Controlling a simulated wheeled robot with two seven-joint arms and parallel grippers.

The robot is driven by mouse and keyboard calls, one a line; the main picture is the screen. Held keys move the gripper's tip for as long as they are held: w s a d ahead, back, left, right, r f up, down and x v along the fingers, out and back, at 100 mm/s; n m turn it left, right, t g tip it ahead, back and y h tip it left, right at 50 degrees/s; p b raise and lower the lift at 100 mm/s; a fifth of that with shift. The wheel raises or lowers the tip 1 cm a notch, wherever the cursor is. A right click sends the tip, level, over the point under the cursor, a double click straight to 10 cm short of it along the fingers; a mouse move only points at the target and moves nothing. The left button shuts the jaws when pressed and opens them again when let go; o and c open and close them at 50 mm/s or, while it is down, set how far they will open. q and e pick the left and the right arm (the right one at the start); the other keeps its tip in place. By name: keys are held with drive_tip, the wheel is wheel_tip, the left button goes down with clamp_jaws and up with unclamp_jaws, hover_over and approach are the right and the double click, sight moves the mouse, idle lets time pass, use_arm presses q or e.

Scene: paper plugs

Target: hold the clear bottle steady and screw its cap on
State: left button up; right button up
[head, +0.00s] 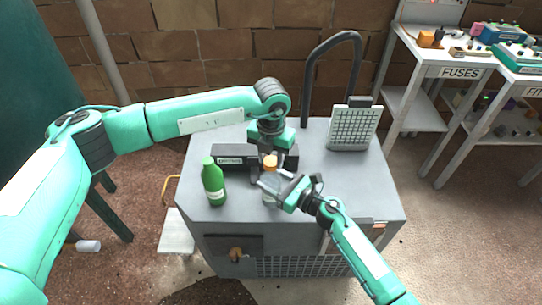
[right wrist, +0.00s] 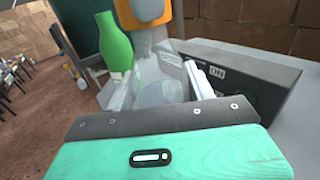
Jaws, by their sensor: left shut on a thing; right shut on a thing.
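The clear bottle (head: 269,197) stands upright near the front middle of the grey cabinet top. My right gripper (head: 274,185) comes from the right and is shut on its body; in the right wrist view the clear bottle (right wrist: 165,94) is between the fingers. The orange cap (head: 270,162) is at the bottle's mouth, and it also shows at the top of the right wrist view (right wrist: 126,14). My left gripper (head: 268,156) points down from above and is shut on the cap. I cannot tell how far the cap is threaded.
A green bottle (head: 213,184) stands just left of the clear one. A dark labelled box (head: 228,155) lies behind them. A grey gridded panel (head: 353,127) stands at the back right. The cabinet top (head: 350,185) is clear on the right.

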use_arm(q)
drive_tip(key=shift+f, duration=0.45)
